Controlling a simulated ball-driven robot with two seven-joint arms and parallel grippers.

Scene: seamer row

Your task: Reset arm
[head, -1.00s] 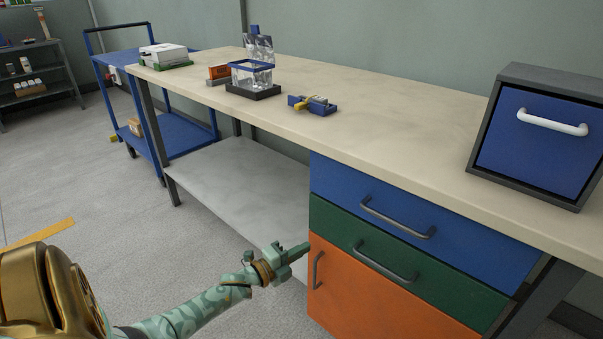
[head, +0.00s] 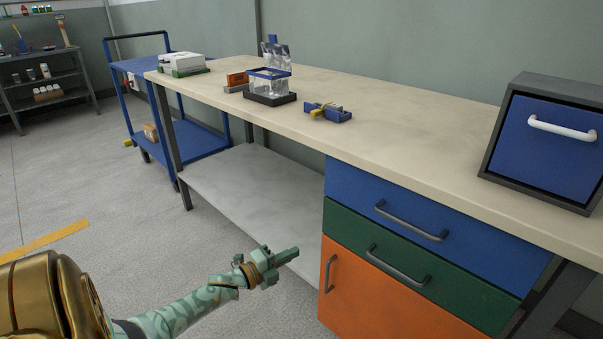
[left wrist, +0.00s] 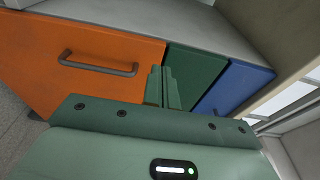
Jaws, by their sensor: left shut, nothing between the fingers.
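My left gripper (head: 285,258) is shut and empty, in front of the workbench's lower shelf and left of the orange cabinet door. In the left wrist view its closed fingers (left wrist: 163,87) stand together, with the orange door (left wrist: 85,62), green drawer (left wrist: 196,78) and blue drawer (left wrist: 236,88) beyond them. I cannot tell any contact with the cabinet; in the head view the gripper appears apart from it. My right gripper is not in view.
The workbench (head: 410,115) carries a blue-fronted box (head: 545,150), a blue-and-yellow tool (head: 328,112) and a dark-based clear holder (head: 270,98). A blue trolley (head: 205,145) stands at its left end. Grey floor (head: 110,200) is open at left.

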